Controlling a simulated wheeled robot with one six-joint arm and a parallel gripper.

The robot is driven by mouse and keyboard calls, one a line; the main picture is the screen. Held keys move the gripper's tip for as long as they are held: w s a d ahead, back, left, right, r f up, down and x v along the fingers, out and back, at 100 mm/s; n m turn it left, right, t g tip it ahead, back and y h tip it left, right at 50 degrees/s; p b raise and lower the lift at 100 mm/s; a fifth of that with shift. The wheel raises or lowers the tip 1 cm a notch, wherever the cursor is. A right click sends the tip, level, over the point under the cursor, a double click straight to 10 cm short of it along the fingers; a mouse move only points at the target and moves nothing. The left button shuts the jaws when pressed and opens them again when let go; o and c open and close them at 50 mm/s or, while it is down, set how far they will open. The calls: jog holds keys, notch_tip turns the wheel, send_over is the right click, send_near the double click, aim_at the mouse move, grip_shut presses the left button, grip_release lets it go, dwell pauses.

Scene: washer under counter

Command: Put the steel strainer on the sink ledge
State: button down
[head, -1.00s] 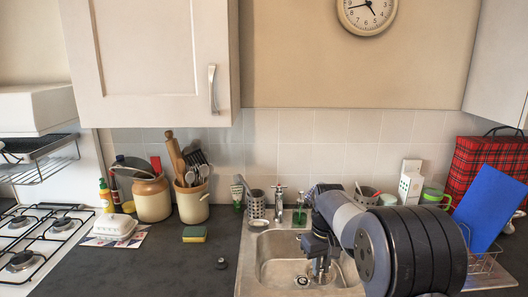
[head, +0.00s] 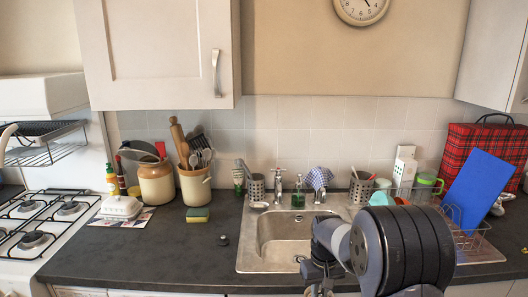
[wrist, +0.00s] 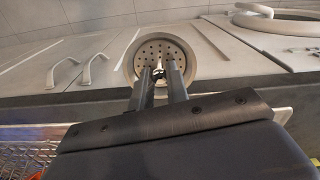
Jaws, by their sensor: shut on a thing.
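The steel strainer (wrist: 146,57) is a round disc with many small holes and a wide rim, in the wrist view. My gripper (wrist: 161,78) is shut on the small post at the strainer's centre. In the head view my gripper (head: 318,289) shows at the bottom edge, in front of the sink, and the strainer cannot be made out there. The steel sink (head: 270,238) has an empty-looking basin with a dark drain hole. The sink ledge (head: 272,207) runs behind the basin and carries taps, a green bottle and a small dish.
Perforated cutlery holders (head: 256,187) stand at the back of the sink. A wire dish rack (head: 468,240) with a blue board (head: 478,190) is at the right.

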jog(key=s+f+m+b, duration=0.1)
jog(key=s+f+b, duration=0.1)
jog(key=f, duration=0.5)
jog(key=s+f+m+b, duration=0.1)
jog(key=s+f+b, duration=0.2)
jog(key=f, duration=0.5)
jog(key=shift+s+f, duration=0.3)
jog(key=shift+s, duration=0.25)
